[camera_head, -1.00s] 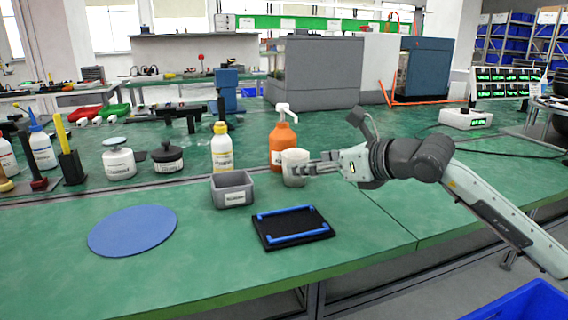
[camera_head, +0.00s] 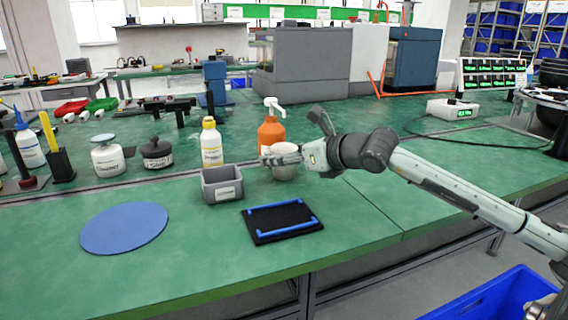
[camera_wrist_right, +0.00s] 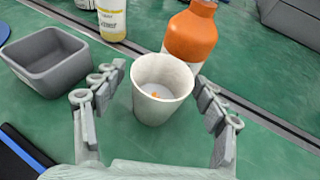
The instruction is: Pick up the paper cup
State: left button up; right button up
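The paper cup (camera_head: 285,172) is pale, stands upright on the green bench and is open at the top. It also shows in the right wrist view (camera_wrist_right: 160,107), with a small orange patch inside. My right gripper (camera_head: 271,155) reaches in from the right, its fingers across the upper part of the cup in the head view. In the right wrist view my right gripper (camera_wrist_right: 160,78) is open, one finger on each side of the cup, with narrow gaps visible. My left gripper is not in view.
An orange pump bottle (camera_head: 271,134) stands close behind the cup. A yellow-capped white bottle (camera_head: 211,146) and a grey bin (camera_head: 222,186) are to its left. A black tray with blue bars (camera_head: 283,219) and a blue disc (camera_head: 124,228) lie in front.

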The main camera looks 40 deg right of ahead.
jog(key=c, duration=1)
jog(key=shift+r, duration=0.1)
jog(key=shift+c, duration=0.2)
